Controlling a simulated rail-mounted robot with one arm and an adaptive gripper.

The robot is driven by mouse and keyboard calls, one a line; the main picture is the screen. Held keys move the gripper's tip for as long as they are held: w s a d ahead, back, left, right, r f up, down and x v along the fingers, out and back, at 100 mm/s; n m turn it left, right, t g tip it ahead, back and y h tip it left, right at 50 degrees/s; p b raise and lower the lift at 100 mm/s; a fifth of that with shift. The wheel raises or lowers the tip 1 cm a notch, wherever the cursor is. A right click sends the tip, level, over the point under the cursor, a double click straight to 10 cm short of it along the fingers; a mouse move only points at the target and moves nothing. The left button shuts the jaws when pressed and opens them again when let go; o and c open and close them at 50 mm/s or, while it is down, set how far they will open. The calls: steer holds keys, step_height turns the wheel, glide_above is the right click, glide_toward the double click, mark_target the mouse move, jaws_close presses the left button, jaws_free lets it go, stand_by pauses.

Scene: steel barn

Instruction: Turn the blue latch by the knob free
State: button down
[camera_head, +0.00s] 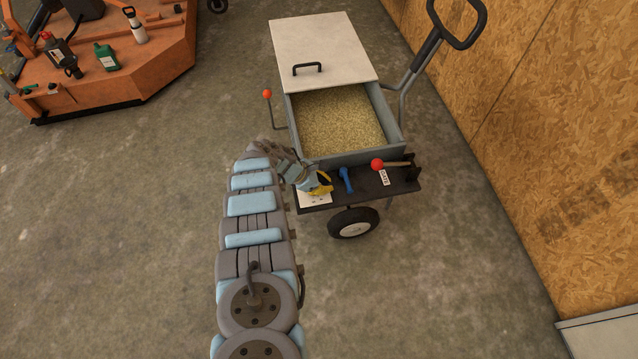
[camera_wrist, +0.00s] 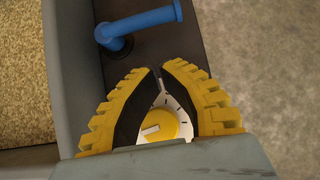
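The blue latch (camera_head: 346,179) is on the dark shelf at the front of the cart. In the wrist view the blue latch (camera_wrist: 140,22) lies beyond my fingertips, its bar running from a round pivot at left to a thicker knob end at right. My gripper (camera_head: 323,186) is left of the latch, apart from it. In the wrist view my gripper (camera_wrist: 160,70) has its yellow-and-black fingertips together, with nothing seen pinched between them. A yellow dial (camera_wrist: 158,124) on a white marked plate shows through the gap between the finger bases, partly hidden by my gripper.
A red-knobbed lever (camera_head: 378,165) stands right of the latch on the dark shelf (camera_head: 400,184). The grain-filled cart bin (camera_head: 395,130) is behind, with a white lid (camera_head: 325,45). Another red-knobbed rod (camera_head: 267,95) is at its left. Open concrete floor lies in front.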

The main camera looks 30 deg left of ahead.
mark_target(346, 181)
steer(key=shift+w+d+f+b, duration=0.15)
steer(key=shift+w+d+b, duration=0.05)
steer(key=shift+w+d, duration=0.5)
steer(key=shift+w+d+f+b, duration=0.1)
steer(key=shift+w+d+b, duration=0.1)
steer(key=shift+w+d, duration=0.45)
steer(key=shift+s+d+r, duration=0.1)
steer(key=shift+d+p, duration=0.1)
steer(key=shift+p, duration=0.3)
steer(key=shift+n, duration=0.3)
steer(key=shift+p, duration=0.3)
